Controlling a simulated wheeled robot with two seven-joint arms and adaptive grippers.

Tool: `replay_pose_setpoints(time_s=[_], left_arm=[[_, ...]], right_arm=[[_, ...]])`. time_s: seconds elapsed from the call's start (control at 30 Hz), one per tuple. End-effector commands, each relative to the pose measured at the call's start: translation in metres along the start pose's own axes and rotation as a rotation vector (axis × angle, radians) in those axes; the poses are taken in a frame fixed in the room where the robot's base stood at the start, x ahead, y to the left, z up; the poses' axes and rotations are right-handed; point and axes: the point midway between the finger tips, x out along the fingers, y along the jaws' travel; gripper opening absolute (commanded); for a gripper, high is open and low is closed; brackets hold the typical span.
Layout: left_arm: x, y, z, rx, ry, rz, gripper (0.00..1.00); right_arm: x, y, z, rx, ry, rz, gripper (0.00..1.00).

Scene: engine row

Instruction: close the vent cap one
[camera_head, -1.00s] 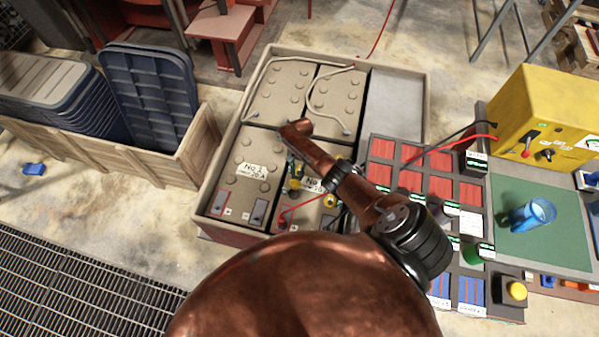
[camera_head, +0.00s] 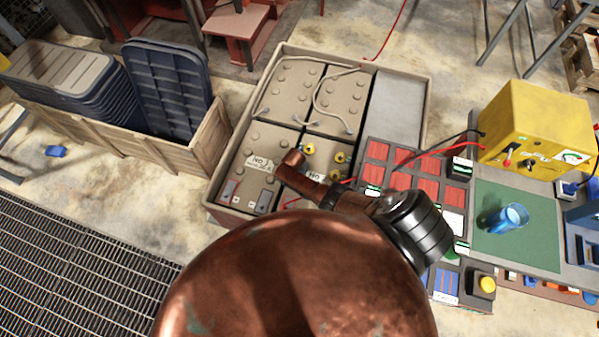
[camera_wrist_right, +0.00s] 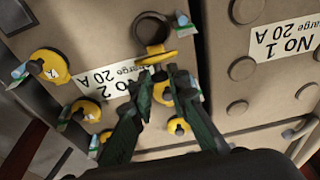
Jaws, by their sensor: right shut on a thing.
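In the right wrist view, my right gripper (camera_wrist_right: 162,76) has its two dark green fingers closed in on a yellow vent cap (camera_wrist_right: 157,57). The cap is seen nearly edge-on and tilted, beside an open dark round vent ring (camera_wrist_right: 151,30) on the tan No 2 battery. It looks raised off the ring. Other yellow caps (camera_wrist_right: 50,65) stand on the same battery. My left gripper is not in view.
The No 1 battery (camera_head: 243,187) is beside it in the same tan crate (camera_head: 427,85). Loose cables cross the far batteries.

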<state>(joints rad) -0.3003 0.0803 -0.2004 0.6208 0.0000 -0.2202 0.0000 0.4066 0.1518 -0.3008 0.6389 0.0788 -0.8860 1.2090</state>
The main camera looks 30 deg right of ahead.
Motion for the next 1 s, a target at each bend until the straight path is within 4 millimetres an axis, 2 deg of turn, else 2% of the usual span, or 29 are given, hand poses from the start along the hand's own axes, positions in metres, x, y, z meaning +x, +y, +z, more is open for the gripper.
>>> replay_pose_setpoints(time_s=[0.47, 0.5, 0.7, 1.0], left_arm=[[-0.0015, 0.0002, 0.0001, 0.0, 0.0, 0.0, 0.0], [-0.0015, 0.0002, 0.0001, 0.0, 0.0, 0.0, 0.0], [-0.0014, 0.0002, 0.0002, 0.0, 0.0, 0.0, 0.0], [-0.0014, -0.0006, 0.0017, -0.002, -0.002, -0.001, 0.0]], right_arm=[[-0.0005, -0.0006, -0.0006, 0.0, 0.015, -0.001, 0.0], [-0.0005, -0.0006, -0.0006, 0.0, 0.015, -0.001, 0.18], [-0.0003, -0.0003, -0.0001, 0.0, 0.014, 0.0, 0.32], [-0.0005, -0.0001, 0.0007, 0.0, 0.013, 0.0, 0.32]])
